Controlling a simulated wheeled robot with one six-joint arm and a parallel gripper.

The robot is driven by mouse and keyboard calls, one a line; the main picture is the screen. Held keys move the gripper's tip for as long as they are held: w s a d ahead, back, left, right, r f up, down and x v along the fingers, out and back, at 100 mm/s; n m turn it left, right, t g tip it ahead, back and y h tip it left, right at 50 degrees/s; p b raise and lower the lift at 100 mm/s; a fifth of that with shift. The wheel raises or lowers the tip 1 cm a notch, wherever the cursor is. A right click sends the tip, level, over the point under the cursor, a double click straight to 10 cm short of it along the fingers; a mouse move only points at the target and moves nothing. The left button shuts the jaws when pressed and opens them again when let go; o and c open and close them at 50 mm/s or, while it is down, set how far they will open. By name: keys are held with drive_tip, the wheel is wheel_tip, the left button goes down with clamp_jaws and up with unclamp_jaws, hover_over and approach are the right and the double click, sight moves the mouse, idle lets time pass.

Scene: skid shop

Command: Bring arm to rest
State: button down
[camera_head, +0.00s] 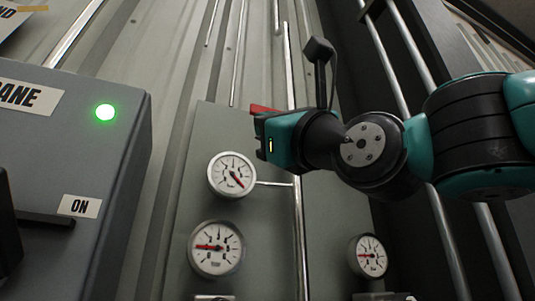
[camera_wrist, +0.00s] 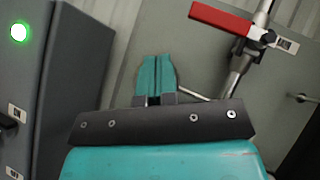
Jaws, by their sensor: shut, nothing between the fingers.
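My gripper (camera_wrist: 157,75) shows in the wrist view with its two teal fingers side by side, shut and empty. In the head view my gripper (camera_head: 268,140) is at the end of my teal and black arm (camera_head: 400,150), which reaches in from the right edge. The gripper appears in front of the grey panel, above and to the right of the upper gauge; its fingers are hard to make out there.
A red handle (camera_wrist: 222,19) sits on a pipe at the upper right of the wrist view. A grey control box (camera_head: 100,190) with a lit green lamp (camera_head: 105,112) stands left. Gauges (camera_head: 232,174) (camera_head: 216,247) (camera_head: 370,256) are on the panel. Metal pipes (camera_head: 298,220) run up the panel.

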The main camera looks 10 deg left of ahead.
idle(0.4)
drive_tip(key=w+d+f+n+g+h, duration=0.15)
drive_tip(key=f+n+h, duration=0.25)
drive_tip(key=f, duration=0.6)
drive_tip(key=w+d+f+n+g+h, duration=0.1)
drive_tip(key=w+d+f+n+h, duration=0.25)
drive_tip(key=f, duration=0.75)
drive_tip(key=w+d+f+n+g+h, duration=0.2)
drive_tip(key=f+n+h, duration=0.2)
drive_tip(key=f, duration=0.6)
drive_tip(key=s+d+f+n+g+h, duration=0.2)
drive_tip(key=s+d+f+n, duration=0.2)
drive_tip(key=f, duration=0.4)
drive_tip(key=s+d+f+n+g+h, duration=0.2)
drive_tip(key=s+d+f+n+g, duration=0.1)
drive_tip(key=s+d+f, duration=0.3)
drive_tip(key=s+d+f+n+g+h+b, duration=0.1)
drive_tip(key=s+d+f+n, duration=0.4)
drive_tip(key=f, duration=0.5)
drive_tip(key=shift+s+d+g+h, duration=0.55)
drive_tip(key=shift+g+h, duration=0.3)
drive_tip(key=shift+g, duration=0.4)
